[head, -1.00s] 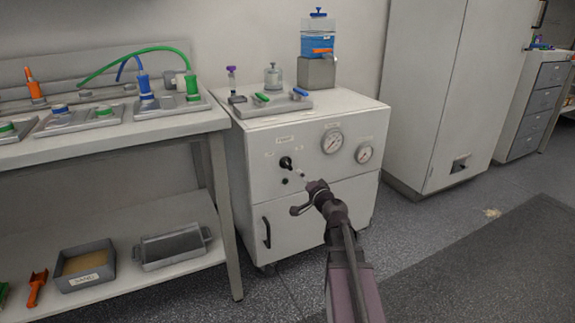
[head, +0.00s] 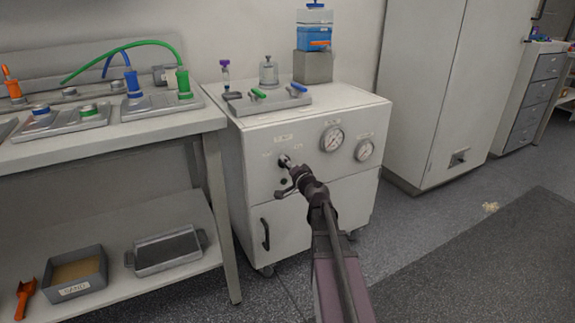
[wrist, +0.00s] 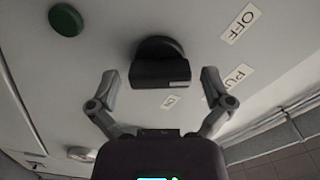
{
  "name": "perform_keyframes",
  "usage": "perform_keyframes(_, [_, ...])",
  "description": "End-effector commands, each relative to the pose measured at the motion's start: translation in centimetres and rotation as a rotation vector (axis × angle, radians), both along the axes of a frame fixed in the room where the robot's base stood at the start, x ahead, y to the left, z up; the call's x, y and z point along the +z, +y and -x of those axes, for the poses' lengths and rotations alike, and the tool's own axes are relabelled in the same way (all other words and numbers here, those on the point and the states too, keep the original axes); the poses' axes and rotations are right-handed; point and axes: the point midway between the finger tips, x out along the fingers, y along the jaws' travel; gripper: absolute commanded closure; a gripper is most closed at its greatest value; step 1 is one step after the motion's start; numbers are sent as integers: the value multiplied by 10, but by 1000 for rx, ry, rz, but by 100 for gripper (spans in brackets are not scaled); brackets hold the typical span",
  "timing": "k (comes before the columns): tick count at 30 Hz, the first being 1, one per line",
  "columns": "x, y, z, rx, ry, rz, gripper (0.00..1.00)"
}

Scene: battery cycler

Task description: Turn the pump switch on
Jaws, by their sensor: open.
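The pump switch is a black rotary knob (wrist: 160,66) on the cabinet's front panel; in the head view the knob (head: 284,160) shows just beyond my gripper (head: 288,176). In the wrist view my gripper (wrist: 160,78) is open, with one finger on each side of the knob and a clear gap to both. The fingers look apart from the knob. An "OFF" label (wrist: 241,23) sits at the upper right of the knob.
The front panel (head: 262,190) also bears two gauges, a large one (head: 331,139) and a smaller one (head: 364,150). A dark green round button (wrist: 65,20) is near the knob. A door handle (head: 265,234) is lower left. A bench (head: 120,135) stands left.

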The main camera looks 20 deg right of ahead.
Motion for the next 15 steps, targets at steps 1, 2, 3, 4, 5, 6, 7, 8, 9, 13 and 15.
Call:
perform_keyframes(1, [0, 0, 0, 0, 0, 0, 0])
perform_keyframes(2, [0, 0, 0, 0, 0, 0, 0])
perform_keyframes(3, [0, 0, 0, 0, 0, 0, 0])
perform_keyframes(4, [0, 0, 0, 0, 0, 0, 0])
perform_keyframes(5, [0, 0, 0, -1, 0, 0, 0])
perform_keyframes(6, [0, -1, 0, -1, 0, 0, 0])
perform_keyframes(7, [0, -1, 0, -1, 0, 0, 0])
perform_keyframes(8, [0, -1, 0, -1, 0, 0, 9])
perform_keyframes(9, [0, -1, 0, -1, 0, 0, 21])
perform_keyframes(13, [0, -1, 0, -1, 0, 0, 59])
perform_keyframes(15, [0, -1, 0, -1, 0, 0, 74])
